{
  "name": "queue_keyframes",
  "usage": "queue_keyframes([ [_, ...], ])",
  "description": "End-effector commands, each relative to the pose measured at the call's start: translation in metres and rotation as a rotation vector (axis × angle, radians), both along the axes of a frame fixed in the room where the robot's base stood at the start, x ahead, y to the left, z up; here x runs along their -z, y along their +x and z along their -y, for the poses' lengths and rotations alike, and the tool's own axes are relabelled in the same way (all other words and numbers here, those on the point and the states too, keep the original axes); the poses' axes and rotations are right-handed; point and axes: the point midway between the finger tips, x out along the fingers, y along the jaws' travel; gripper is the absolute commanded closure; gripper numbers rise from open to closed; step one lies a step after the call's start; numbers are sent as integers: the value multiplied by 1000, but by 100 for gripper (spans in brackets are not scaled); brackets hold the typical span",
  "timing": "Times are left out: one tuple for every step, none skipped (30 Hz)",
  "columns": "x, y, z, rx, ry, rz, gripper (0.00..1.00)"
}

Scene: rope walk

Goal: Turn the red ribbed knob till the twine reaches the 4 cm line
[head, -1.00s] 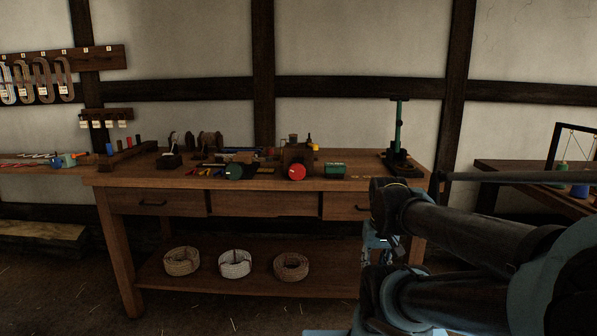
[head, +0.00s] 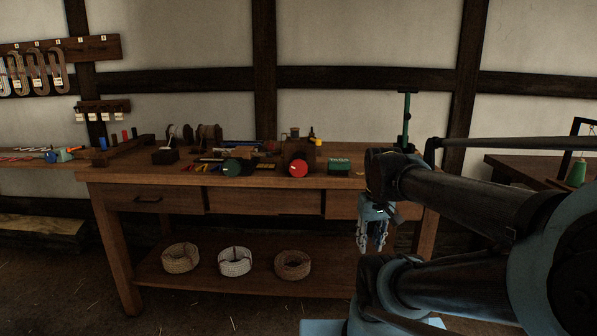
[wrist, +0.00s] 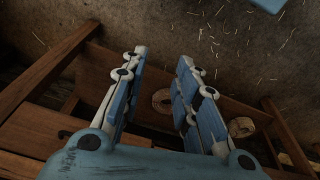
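The red knob (head: 299,169) faces me on the front of a dark wooden block (head: 300,149) on the workbench, right of a green round knob (head: 232,167). Its ribs, the twine and the 4 cm line are too small to make out. My gripper (head: 372,246) hangs fingers down in front of the bench's right part, below the bench top and well right of the red knob. In the wrist view my gripper (wrist: 160,85) has its two blue-and-white fingers apart with nothing between them. The red knob is not in the wrist view.
The workbench (head: 150,178) has drawers and a lower shelf with rope coils (head: 234,262). A green box (head: 339,166) sits right of the red knob, and a green upright post (head: 406,120) stands farther right. Small tools lie left of the knob. The floor before the bench is clear.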

Motion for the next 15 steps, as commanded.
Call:
queue_keyframes([
  [-18, 12, -3, -47, -5, -6, 72],
  [-28, 19, -6, -82, -10, -10, 72],
  [-42, 29, -9, -127, -16, -17, 72],
  [-52, 36, -12, -163, -20, -21, 72],
  [-62, 44, -15, -199, -25, -24, 72],
  [-74, 54, -19, -246, -30, -29, 72],
  [-83, 62, -23, -280, -35, -34, 72],
  [-93, 69, -26, -315, -39, -39, 72],
  [-105, 79, -31, -362, -44, -44, 72],
  [-113, 87, -35, -397, -48, -48, 72],
  [-122, 95, -39, -433, -52, -52, 72],
  [-133, 106, -45, -480, -57, -57, 72],
  [-141, 113, -49, -516, -60, -61, 72],
  [-149, 121, -54, -551, -64, -65, 72],
  [-160, 132, -60, -598, -68, -70, 72],
])
